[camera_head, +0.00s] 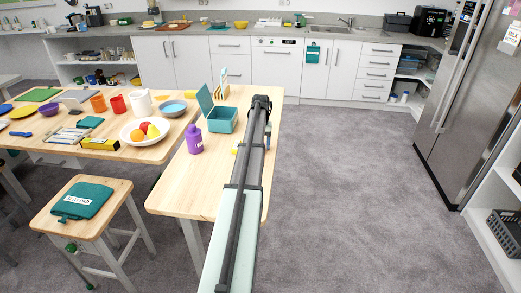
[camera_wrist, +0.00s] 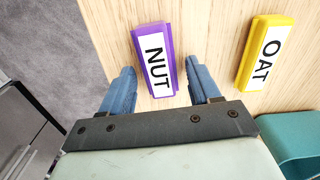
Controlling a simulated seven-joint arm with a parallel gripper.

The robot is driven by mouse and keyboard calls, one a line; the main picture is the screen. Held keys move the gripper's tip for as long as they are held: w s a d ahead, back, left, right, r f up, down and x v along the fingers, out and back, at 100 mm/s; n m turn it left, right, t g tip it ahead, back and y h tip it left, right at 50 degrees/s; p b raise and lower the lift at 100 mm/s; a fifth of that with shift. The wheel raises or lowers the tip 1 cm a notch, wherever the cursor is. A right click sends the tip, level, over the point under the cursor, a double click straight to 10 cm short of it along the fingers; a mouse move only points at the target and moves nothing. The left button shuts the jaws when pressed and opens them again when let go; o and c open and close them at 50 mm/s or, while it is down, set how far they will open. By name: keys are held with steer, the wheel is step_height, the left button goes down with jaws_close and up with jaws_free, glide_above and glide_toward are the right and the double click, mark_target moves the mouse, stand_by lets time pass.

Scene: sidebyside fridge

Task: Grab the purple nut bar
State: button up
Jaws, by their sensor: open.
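The purple nut bar (camera_wrist: 168,84) lies on the wooden table in the wrist view, its white label reading "NUT". My gripper (camera_wrist: 163,84) is open, with one blue finger to the left of the bar and the other at its lower right. The bar's lower end lies between the fingers, and a gap shows on the left side. I cannot tell the height of the fingers above the table. In the head view my arm covers the spot where the bar lies.
A yellow oat bar (camera_wrist: 254,54) lies to the right of the nut bar. A teal box (camera_wrist: 293,139) is at the lower right. In the head view a purple bottle (camera_head: 194,139) and an open teal box (camera_head: 222,119) stand left of my arm on the table (camera_head: 168,195).

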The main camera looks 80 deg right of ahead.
steer(key=c, duration=1.1)
steer(key=shift+r, duration=0.1)
